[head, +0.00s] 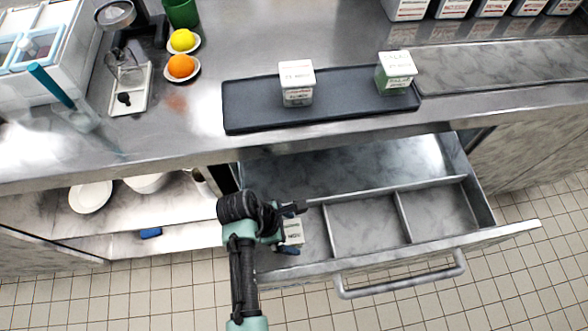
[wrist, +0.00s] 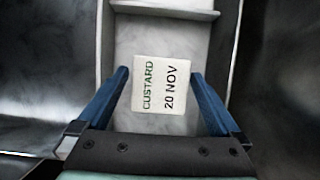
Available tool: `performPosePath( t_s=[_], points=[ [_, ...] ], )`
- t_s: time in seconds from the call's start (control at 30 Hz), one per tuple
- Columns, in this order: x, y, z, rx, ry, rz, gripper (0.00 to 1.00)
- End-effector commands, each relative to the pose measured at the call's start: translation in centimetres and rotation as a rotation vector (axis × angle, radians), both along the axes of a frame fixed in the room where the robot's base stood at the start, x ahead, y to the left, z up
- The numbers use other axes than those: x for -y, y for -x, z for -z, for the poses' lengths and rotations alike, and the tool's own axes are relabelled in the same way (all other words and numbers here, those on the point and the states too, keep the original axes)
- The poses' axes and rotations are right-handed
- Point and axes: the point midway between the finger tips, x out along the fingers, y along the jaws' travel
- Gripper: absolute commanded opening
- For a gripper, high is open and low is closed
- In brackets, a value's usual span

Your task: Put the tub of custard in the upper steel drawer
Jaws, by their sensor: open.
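The tub of custard (wrist: 161,86) has a white lid reading "CUSTARD 20 NOV" in the wrist view. It also shows in the head view (head: 292,232), partly covered by my gripper. It is in the left front compartment of the open upper steel drawer (head: 368,185). My gripper (wrist: 160,90) is open, with its blue fingers on either side of the tub; I cannot tell whether they touch it. It also shows in the head view (head: 294,230), above the drawer's left front compartment.
Two more labelled tubs stand on a dark tray (head: 345,108) on the counter: a white one (head: 297,84) and a green-sided one (head: 396,74). The drawer's middle compartment (head: 364,225), right compartment (head: 438,210) and long rear compartment (head: 340,165) look empty.

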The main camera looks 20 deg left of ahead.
Motion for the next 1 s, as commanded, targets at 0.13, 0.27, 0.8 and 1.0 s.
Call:
performPosePath(
  t_s=[0.13, 0.27, 0.8, 1.0],
  points=[
    [-1.1, 0.7, -3.5, 0.003, -0.002, -0.002, 1.00],
    [-2.0, 1.3, -5.9, 0.002, -0.001, -0.002, 1.00],
    [-3.0, 2.0, -8.7, 0.000, 0.000, 0.000, 1.00],
    [-3.0, 2.0, -8.6, 0.000, 0.000, 0.000, 1.00]
  ],
)
